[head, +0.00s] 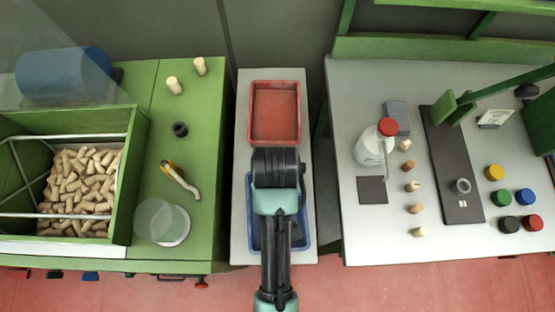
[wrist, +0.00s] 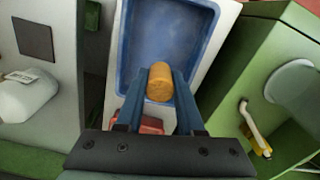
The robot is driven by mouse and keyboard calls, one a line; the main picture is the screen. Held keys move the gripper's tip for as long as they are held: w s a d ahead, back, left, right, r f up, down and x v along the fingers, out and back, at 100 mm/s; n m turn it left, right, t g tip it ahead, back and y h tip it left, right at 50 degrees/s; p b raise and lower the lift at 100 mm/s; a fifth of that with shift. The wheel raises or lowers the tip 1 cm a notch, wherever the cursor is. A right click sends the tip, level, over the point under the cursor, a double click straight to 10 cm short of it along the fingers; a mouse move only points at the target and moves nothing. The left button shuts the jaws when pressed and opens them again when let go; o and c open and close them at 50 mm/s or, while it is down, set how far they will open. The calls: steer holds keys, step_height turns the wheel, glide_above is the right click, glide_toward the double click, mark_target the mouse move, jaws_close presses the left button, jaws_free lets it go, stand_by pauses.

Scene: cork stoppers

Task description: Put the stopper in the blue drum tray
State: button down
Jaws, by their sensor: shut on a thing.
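An orange-brown cork stopper (wrist: 159,88) is held between the two fingertips of my gripper (wrist: 160,76) in the wrist view. My gripper is shut on it. In that view the stopper shows in front of the blue tray (wrist: 168,35), near the end closest to the red tray; its height above the tray is hard to tell. The tray looks empty where I see it. In the head view my arm covers most of the blue tray (head: 308,232), and the fingers and stopper are hidden there.
A red tray (head: 275,113) lies behind the blue one on the narrow middle table. The right table holds several stoppers in a row, a white bottle (head: 372,148) and coloured lids. The left green table holds a cork bin (head: 140,165), a yellow-handled tool (head: 180,180) and a blue drum (head: 65,75).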

step_height(320, 180, down, 5)
steer(key=shift+w, duration=0.15)
steer(key=shift+s+f, duration=0.2)
steer(key=shift+f, duration=0.45)
steer(key=shift+w+f, duration=0.15)
steer(key=shift+f, duration=1.65)
steer(key=shift+f, duration=0.2)
steer(key=c, duration=0.5)
jaws_free()
